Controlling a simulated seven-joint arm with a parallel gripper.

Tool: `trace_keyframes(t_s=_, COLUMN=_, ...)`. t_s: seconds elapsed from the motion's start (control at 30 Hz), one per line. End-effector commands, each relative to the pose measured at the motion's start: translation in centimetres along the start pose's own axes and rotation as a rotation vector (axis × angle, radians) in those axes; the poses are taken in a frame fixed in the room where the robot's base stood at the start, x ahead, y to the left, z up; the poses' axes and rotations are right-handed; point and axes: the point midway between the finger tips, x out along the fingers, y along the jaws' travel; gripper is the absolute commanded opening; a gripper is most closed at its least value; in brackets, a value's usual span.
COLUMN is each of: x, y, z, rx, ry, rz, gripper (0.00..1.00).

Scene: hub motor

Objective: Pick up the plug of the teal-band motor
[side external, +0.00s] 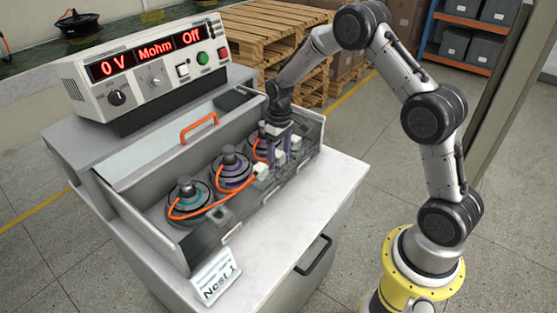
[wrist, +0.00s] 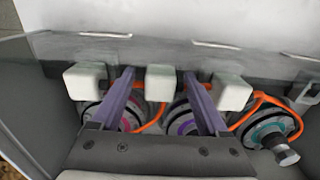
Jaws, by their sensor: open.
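The teal-band motor (side external: 188,192) sits nearest the front left of the tray in the side view, and at the right in the wrist view (wrist: 268,132). Its orange cable loops toward a white block-shaped plug (wrist: 233,93), the rightmost of three in the wrist view. In the side view this plug (side external: 262,170) appears at the near end of the plug row. My gripper (wrist: 158,73) is open, pointing down over the row. In the wrist view its purple fingers lie either side of the middle plug (wrist: 160,83), with the teal motor's plug outside the right finger.
A purple-band motor (side external: 236,166) stands in the middle; a third is partly hidden behind my gripper. The tray's low walls, the raised lid with an orange handle (side external: 199,128) and the tester (side external: 150,70) surround them. The white worktop (side external: 300,215) in front is mostly clear.

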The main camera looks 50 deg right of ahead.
Motion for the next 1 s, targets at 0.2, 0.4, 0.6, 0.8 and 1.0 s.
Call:
trace_keyframes(t_s=0.2, x=-0.03, y=-0.01, z=0.01, rx=0.000, ry=0.000, rz=0.000, gripper=0.51)
trace_keyframes(t_s=0.4, x=-0.05, y=-0.01, z=0.00, rx=0.000, ry=0.000, rz=0.000, gripper=0.14)
trace_keyframes(t_s=0.6, x=-0.06, y=0.00, z=0.00, rx=0.000, ry=0.000, rz=0.000, gripper=0.00)
trace_keyframes(t_s=0.8, x=-0.08, y=0.00, z=-0.02, rx=0.000, ry=0.000, rz=0.000, gripper=0.00)
trace_keyframes(t_s=1.0, x=-0.74, y=0.01, z=-0.07, rx=0.000, ry=0.002, rz=0.000, gripper=0.00)
